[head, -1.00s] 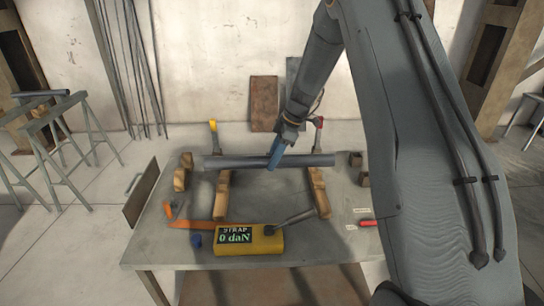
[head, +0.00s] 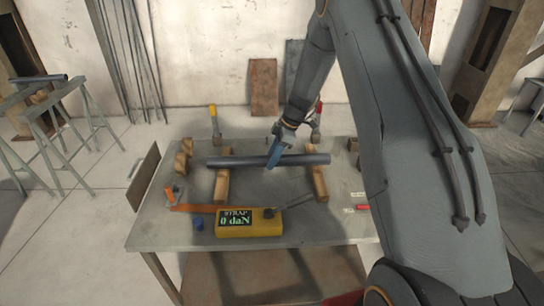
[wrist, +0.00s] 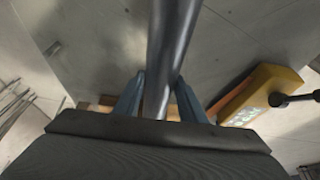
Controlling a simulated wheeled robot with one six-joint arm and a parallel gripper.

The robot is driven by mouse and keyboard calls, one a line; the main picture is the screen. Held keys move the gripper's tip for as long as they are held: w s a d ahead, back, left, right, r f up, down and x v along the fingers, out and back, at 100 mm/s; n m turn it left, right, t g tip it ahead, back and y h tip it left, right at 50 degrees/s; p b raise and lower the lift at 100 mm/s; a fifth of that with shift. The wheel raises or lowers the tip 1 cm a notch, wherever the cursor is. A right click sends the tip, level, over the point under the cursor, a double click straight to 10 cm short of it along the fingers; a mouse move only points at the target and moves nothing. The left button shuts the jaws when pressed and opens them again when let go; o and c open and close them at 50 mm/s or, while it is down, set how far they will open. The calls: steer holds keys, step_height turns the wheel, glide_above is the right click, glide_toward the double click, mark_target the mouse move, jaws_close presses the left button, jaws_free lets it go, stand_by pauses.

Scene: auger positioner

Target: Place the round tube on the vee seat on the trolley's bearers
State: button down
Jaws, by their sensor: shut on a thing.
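The round tube (head: 232,161) is a long dark grey cylinder lying level, left to right, across the two wooden bearers (head: 222,188) and (head: 319,185) in the head view. My gripper (head: 273,156), with blue fingers, is shut on the tube right of its middle. In the wrist view the tube (wrist: 168,50) runs between the two blue fingers. The tube hides the parts of the bearers beneath it. I cannot make out the vee seat, nor tell whether the tube touches the bearers or hangs just above them.
A yellow strap gauge (head: 252,223) reading 0 daN sits at the table's front, with an orange strap (head: 195,208) beside it. Wooden blocks (head: 184,150) stand at the left. Yellow-handled (head: 214,122) and red-handled (head: 317,112) tools stand at the back edge.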

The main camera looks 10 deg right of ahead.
steer(key=c, duration=1.2)
jaws_free()
steer(key=shift+f, duration=0.1)
steer(key=shift+o, duration=0.2)
steer(key=b+v, duration=0.3)
steer(key=v, duration=0.8)
steer(key=shift+r, duration=0.2)
steer(key=s+a+m+h, duration=0.2)
steer(key=s+m, duration=0.6)
steer(key=s, duration=0.8)
steer(key=s+a+r+m+h, duration=0.1)
steer(key=s+m, duration=0.6)
steer(key=s, duration=0.9)
steer(key=shift+s+a+r+m+h, duration=0.2)
steer(key=shift+a+r+m+h, duration=0.15)
steer(key=shift+a+h, duration=0.4)
